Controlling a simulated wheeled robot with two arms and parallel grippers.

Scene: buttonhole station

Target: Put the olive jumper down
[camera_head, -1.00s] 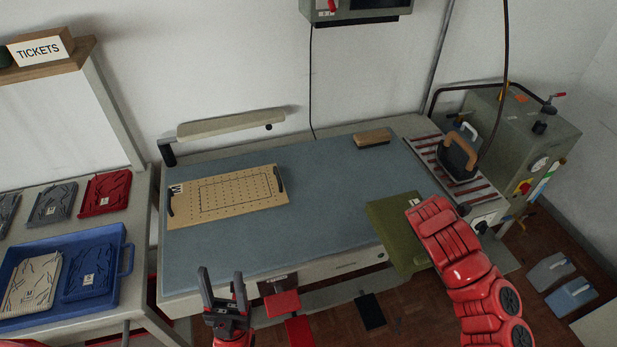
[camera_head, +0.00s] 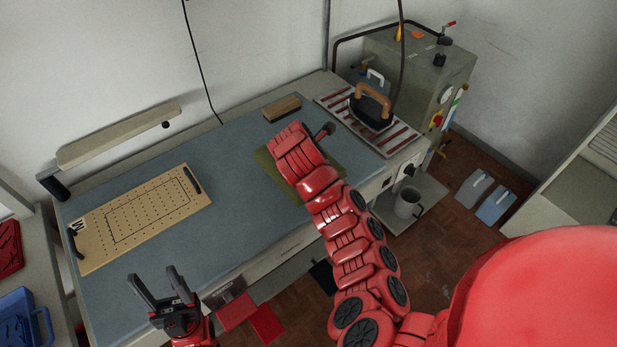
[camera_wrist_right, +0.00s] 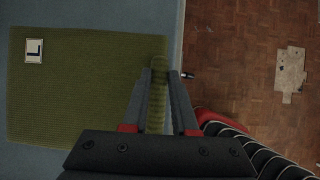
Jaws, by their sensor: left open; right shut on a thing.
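The olive jumper (camera_head: 268,166) is a flat folded green knit piece over the right part of the blue-grey table top. My right arm covers much of it in the head view. In the right wrist view the jumper (camera_wrist_right: 85,95) lies flat with a white "L" label near its far left corner. My right gripper (camera_wrist_right: 160,78) is shut on its right edge, close to the table's edge. I cannot tell whether the jumper touches the table top.
A perforated board (camera_head: 140,215) lies on the table's left. A brush-like wooden block (camera_head: 281,107) sits behind the jumper. An iron (camera_head: 371,106) stands on a striped rest at the right. A mug (camera_head: 408,203) stands on a lower shelf. The table's middle (camera_head: 225,170) is clear.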

